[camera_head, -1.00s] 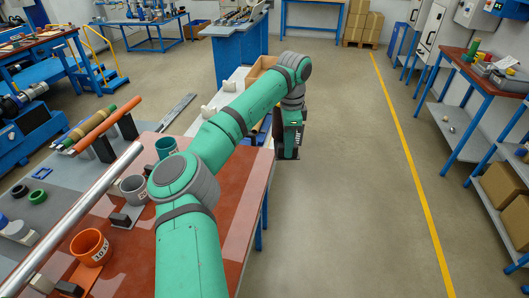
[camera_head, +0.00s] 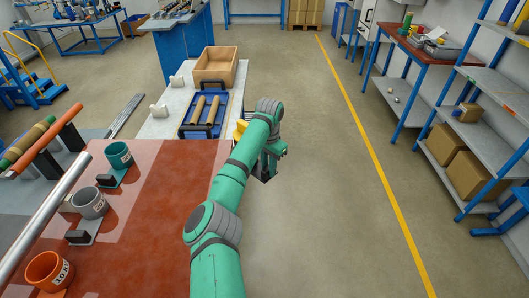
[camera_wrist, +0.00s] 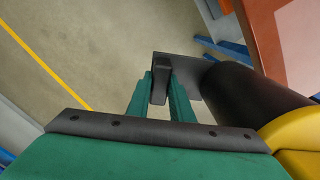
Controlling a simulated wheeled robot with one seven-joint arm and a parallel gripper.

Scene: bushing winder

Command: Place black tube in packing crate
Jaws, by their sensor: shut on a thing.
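The black tube (camera_wrist: 252,92) shows in the wrist view at the right, beside my fingers, with a yellow end (camera_wrist: 296,140). A dark plate and a small black block (camera_wrist: 160,84) are at its side. My gripper (camera_wrist: 164,88) is shut on that block. In the head view my gripper (camera_head: 265,172) hangs over the floor, right of the red-brown table; a bit of yellow (camera_head: 240,129) shows beside my arm, which hides most of the tube. The packing crate appears to be the open light-brown box (camera_head: 213,82) on the white bench, beyond my gripper; its inside looks empty.
A blue tray (camera_head: 226,117) with two brown tubes lies on the white bench (camera_head: 152,128), in front of the crate. The red-brown table (camera_head: 150,215) carries several labelled cups. Shelves (camera_head: 497,120) stand at the right. The floor (camera_head: 325,190) between is clear.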

